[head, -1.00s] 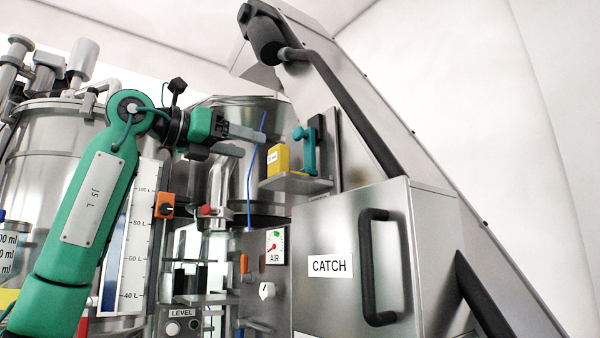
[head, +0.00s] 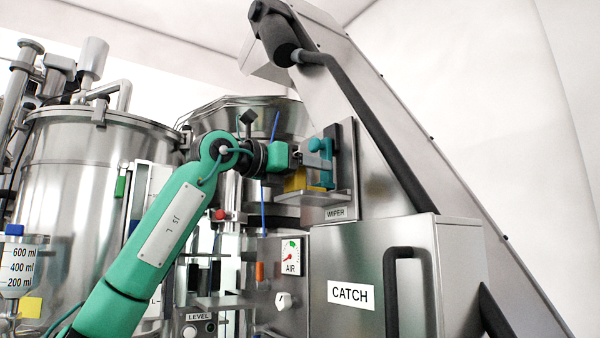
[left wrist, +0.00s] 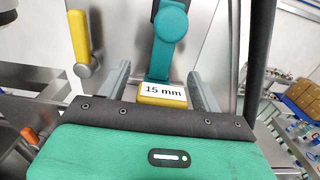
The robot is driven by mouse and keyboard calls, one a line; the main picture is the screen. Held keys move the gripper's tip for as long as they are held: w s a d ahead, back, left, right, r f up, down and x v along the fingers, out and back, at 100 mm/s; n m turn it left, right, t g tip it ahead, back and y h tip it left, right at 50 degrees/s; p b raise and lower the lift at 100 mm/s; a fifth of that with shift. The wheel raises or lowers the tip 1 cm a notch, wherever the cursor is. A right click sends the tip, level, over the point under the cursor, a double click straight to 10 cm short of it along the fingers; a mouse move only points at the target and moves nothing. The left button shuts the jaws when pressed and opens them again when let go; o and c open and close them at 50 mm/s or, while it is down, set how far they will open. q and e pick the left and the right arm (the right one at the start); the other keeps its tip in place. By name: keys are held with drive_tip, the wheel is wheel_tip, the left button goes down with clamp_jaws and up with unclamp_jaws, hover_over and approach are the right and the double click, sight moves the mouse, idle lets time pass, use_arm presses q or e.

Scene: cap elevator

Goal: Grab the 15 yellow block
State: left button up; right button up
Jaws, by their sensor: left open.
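The yellow block (head: 296,183) sits on a small metal shelf (head: 312,197) mounted on the steel panel, partly hidden behind my left gripper. In the left wrist view the block (left wrist: 160,101) shows its white "15 mm" label. My left gripper (head: 318,158) is at the block, with its fingers open. In the left wrist view the two fingers of the gripper (left wrist: 160,78) stand apart on either side of the block. I cannot tell whether they touch it. A teal handle-like part (head: 326,176) stands right behind the block. My right gripper is not in view.
A "WIPER" label (head: 336,213) is below the shelf. The "CATCH" box (head: 350,294) with a black handle (head: 392,290) stands below right. A black sloping rail (head: 362,125) runs to the right. A yellow handle (left wrist: 79,38) shows left of the fingers in the wrist view.

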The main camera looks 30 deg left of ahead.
use_arm(q)
drive_tip(key=shift+w+d, duration=0.15)
drive_tip(key=shift+w, duration=0.15)
drive_tip(key=shift+s, duration=0.3)
drive_tip(key=c, duration=1.2)
drive_tip(key=shift+s+a+r+b, duration=0.2)
drive_tip(key=shift+a+r+b, duration=0.1)
drive_tip(key=shift+r+b, duration=0.1)
drive_tip(key=s+a+r+b, duration=0.1)
drive_tip(key=s+r, duration=0.1)
drive_tip(key=s, duration=0.1)
drive_tip(key=s+a+r+b, duration=0.1)
drive_tip(key=s+a+r, duration=0.1)
drive_tip(key=s, duration=0.2)
drive_tip(key=s+a+r+b, duration=0.1)
drive_tip(key=s+r, duration=0.1)
drive_tip(key=s, duration=0.2)
drive_tip(key=shift+s+a+r, duration=0.15)
drive_tip(key=shift+a+r, duration=0.1)
drive_tip(key=shift+r, duration=0.1)
drive_tip(key=shift+c, duration=1)
drive_tip(key=shift+s+a+r, duration=0.2)
drive_tip(key=shift+s+r, duration=0.1)
drive_tip(key=shift+s, duration=0.3)
